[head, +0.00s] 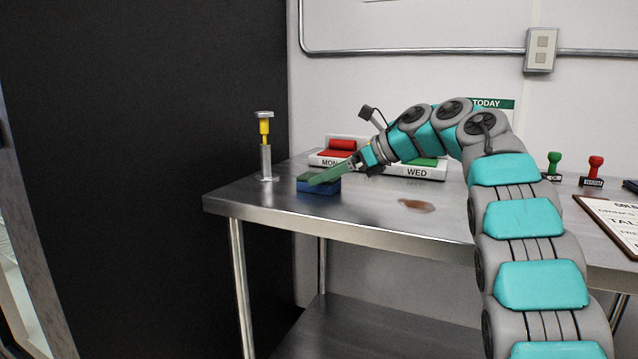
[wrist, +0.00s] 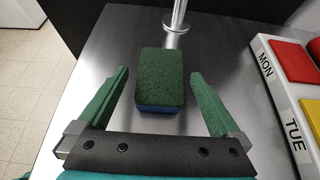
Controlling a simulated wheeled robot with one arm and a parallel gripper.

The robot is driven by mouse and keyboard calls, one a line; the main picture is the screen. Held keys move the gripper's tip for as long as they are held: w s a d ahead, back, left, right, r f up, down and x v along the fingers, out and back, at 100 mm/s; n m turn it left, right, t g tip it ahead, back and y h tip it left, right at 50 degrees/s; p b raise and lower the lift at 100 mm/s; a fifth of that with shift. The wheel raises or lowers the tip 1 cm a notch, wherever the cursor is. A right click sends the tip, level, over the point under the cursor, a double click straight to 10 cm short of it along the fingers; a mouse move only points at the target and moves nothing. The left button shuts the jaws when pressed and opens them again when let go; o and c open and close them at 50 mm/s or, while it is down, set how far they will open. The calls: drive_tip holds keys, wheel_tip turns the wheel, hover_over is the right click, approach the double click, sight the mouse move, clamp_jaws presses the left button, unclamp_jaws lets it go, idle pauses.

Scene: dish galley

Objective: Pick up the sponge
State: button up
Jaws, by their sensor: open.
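The sponge (head: 318,187) lies flat on the steel table near its left end, with a green scouring top and a blue body. In the wrist view the sponge (wrist: 159,78) is ahead of my gripper (wrist: 158,82), between the lines of its two green fingers. The fingers are spread wide, with a gap on each side of the sponge, and hold nothing. In the head view my gripper (head: 334,174) is at the sponge, and a finger hides part of its top. I cannot tell the exact height of the fingertips above the table.
A metal post with a yellow part (head: 265,145) stands just behind the sponge. A day-labelled tray (head: 418,172) with coloured blocks is to the right. A brown stain (head: 416,205) marks the table (head: 370,220). Green (head: 553,166) and red (head: 592,171) stamps and a clipboard (head: 612,222) are farther right.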

drive_tip(key=shift+x, duration=1.55)
drive_tip(key=c, duration=1.2)
drive_tip(key=shift+w+r, duration=0.1)
drive_tip(key=shift+r, duration=0.15)
drive_tip(key=shift+c, duration=0.2)
